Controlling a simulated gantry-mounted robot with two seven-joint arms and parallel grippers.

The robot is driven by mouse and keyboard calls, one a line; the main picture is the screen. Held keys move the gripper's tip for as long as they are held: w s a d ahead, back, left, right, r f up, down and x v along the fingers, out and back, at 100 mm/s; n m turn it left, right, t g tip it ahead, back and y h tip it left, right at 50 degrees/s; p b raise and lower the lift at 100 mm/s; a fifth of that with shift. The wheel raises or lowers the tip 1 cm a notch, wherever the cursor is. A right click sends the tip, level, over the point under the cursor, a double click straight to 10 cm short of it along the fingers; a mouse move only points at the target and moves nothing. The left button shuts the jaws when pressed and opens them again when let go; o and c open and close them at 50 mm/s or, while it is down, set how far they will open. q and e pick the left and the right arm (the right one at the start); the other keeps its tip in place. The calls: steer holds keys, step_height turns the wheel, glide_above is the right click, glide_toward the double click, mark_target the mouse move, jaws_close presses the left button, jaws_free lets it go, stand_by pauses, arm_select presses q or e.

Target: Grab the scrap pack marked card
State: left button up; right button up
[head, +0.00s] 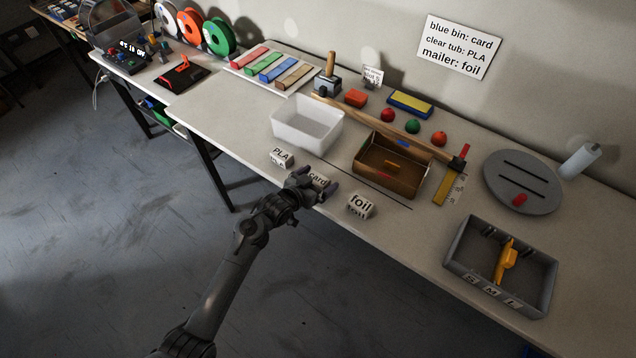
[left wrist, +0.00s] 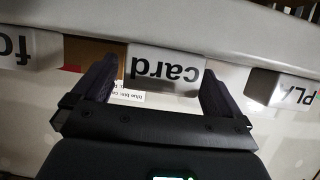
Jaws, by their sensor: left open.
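The scrap pack marked card (head: 319,180) is a small white block with black lettering near the front edge of the table. My left gripper (head: 314,187) is open at this pack and partly covers it in the head view. In the left wrist view the card pack (left wrist: 165,70) shows upside down between the two spread fingers of the left gripper (left wrist: 158,78). A gap shows near the left finger; I cannot tell whether either finger touches it. My right gripper is not in view.
The PLA pack (head: 281,157) stands to the left and the foil pack (head: 360,206) to the right. Behind are a clear tub (head: 307,143) and a brown open box (head: 371,180). A grey tray (head: 547,285) stands farther right. A wall sign (head: 459,45) lists bins.

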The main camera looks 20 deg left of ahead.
arm_select(q)
steer(key=shift+x, duration=1.05)
steer(key=shift+c, duration=0.5)
steer(key=c, duration=0.9)
steer(key=shift+o, duration=0.2)
